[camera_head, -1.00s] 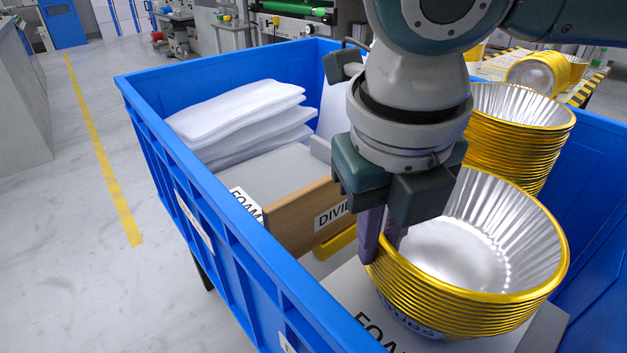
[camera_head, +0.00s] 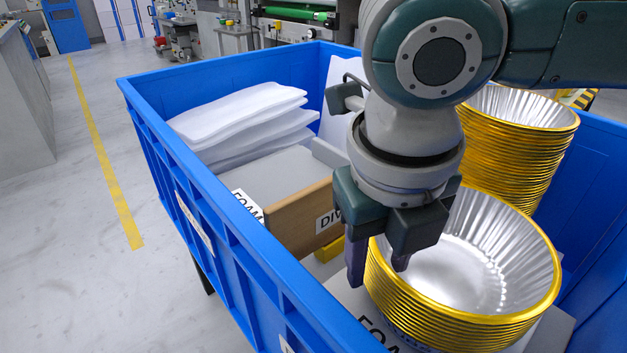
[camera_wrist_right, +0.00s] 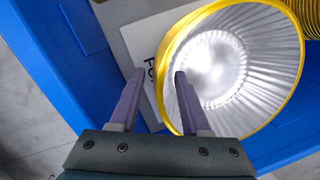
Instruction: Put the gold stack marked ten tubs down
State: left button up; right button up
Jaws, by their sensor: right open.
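A gold-rimmed stack of nested silver tubs (camera_head: 465,270) stands on a grey foam block at the front right inside the blue crate. Its mouth faces up, tilted slightly. The label on its side is mostly hidden, so I cannot read its mark. My right gripper (camera_head: 378,276) is open at the stack's left rim, one finger outside the wall and the other over the mouth. The right wrist view shows the two fingers (camera_wrist_right: 158,85) apart, with the near rim of the stack (camera_wrist_right: 170,75) between them. My left gripper is not in view.
A taller gold stack (camera_head: 520,140) stands behind, at the crate's right. A wooden divider (camera_head: 300,220) and white foam sheets (camera_head: 240,115) fill the crate's left part. The blue crate wall (camera_head: 215,210) rises on the left. Grey floor (camera_head: 80,270) lies clear outside.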

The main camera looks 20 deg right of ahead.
notch_tip(320, 180, up, 12)
jog(key=s+a+p, duration=0.1)
jog(key=p, duration=0.2)
jog(key=shift+s+a+p, duration=0.15)
jog(key=shift+s+p, duration=0.15)
jog(key=shift+s, duration=0.1)
